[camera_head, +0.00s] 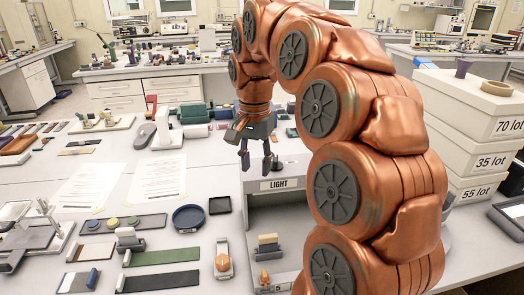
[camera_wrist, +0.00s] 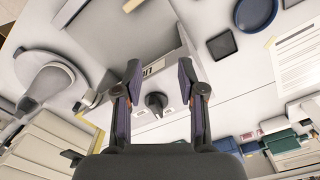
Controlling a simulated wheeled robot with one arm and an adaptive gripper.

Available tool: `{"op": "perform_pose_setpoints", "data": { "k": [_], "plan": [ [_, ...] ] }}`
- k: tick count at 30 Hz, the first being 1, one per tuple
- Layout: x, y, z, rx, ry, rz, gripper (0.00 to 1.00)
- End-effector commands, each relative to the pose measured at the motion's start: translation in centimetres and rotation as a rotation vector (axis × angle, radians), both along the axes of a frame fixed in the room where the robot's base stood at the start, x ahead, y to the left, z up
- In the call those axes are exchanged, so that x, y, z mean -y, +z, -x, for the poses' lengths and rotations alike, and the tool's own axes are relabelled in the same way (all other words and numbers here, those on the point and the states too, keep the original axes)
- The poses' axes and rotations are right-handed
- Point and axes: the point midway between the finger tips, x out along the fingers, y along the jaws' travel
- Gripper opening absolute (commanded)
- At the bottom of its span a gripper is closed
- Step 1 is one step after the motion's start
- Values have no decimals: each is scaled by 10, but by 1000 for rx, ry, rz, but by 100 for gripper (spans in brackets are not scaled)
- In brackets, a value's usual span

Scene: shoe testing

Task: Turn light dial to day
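My gripper (camera_head: 255,163) hangs fingers-down above the top of the light box (camera_head: 230,170), just behind its LIGHT label (camera_head: 279,184). In the wrist view my gripper (camera_wrist: 159,72) is open, with its two fingers apart and nothing between their tips. The light dial (camera_wrist: 156,101) is a small dark knob on the pale box top, seen between the two fingers and apart from both. Small marks flank it, too small to read. I cannot tell which setting it points to. In the head view the dial is mostly hidden near the fingers.
White lot boxes (camera_head: 472,140) stand to the right. A blue round dish (camera_head: 188,218) and a small black tray (camera_head: 220,205) lie left of the light box. Green boxes (camera_head: 194,113) stand behind. A lamp-like grey device (camera_wrist: 50,84) shows in the wrist view.

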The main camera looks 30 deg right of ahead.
Motion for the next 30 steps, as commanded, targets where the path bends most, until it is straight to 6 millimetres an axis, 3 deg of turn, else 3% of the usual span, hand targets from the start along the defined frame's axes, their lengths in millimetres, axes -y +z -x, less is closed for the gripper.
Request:
{"op": "perform_pose_setpoints", "data": {
  "k": [12, 30],
  "plan": [
    [-41, -29, 41, -21, 234, -9, 40],
    [-83, -78, 111, -57, 530, -26, 40]
  ]
}}
